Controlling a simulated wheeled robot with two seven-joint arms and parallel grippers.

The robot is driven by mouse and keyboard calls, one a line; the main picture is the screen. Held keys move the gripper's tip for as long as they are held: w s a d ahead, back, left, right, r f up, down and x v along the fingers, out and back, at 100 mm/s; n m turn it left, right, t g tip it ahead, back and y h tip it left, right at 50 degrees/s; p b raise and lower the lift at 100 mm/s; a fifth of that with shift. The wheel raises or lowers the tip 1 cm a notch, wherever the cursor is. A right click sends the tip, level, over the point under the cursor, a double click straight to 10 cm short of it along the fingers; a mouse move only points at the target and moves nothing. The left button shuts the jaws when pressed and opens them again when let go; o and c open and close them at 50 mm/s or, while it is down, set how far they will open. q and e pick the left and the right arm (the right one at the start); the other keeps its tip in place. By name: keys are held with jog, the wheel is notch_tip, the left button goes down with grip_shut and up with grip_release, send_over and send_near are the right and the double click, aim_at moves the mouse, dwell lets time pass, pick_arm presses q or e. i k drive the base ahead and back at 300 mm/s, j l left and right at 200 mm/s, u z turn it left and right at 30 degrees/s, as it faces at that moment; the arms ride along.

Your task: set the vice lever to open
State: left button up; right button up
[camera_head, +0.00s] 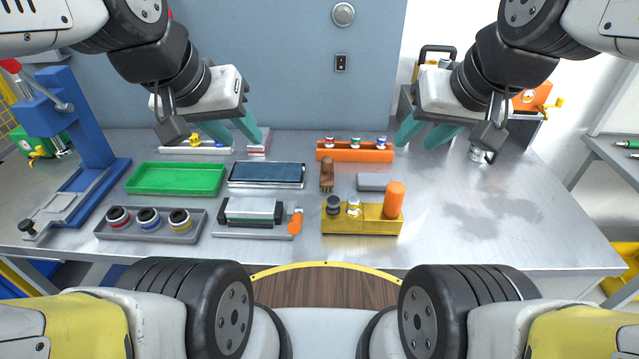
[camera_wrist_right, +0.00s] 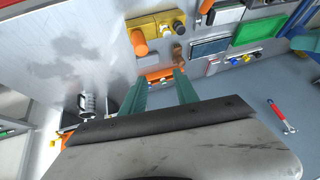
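The vice (camera_head: 252,211) sits at the front middle of the table, a grey base with pale jaws. Its orange lever (camera_head: 296,221) is at the right end of the base; I cannot tell its setting. My left gripper (camera_head: 232,132) is open and empty, above the back of the table, behind the vice. My right gripper (camera_head: 425,134) is open and empty, above the back right, well apart from the lever. In the right wrist view its two teal fingers (camera_wrist_right: 160,92) stand apart with nothing between them.
Right of the lever stands a yellow block (camera_head: 362,222) with an orange cylinder (camera_head: 394,200). A grey tray with several round parts (camera_head: 150,235) lies left of the vice. Behind are a green tray (camera_head: 176,178) and a blue-topped tray (camera_head: 266,174).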

aim_at(294, 226)
jog(key=k+l+u, duration=0.65)
jog(key=k+l, duration=0.2)
jog(key=k+l+u, duration=0.35)
jog(key=k, duration=0.2)
jog(key=i+j, duration=0.05)
jog(key=j, duration=0.1)
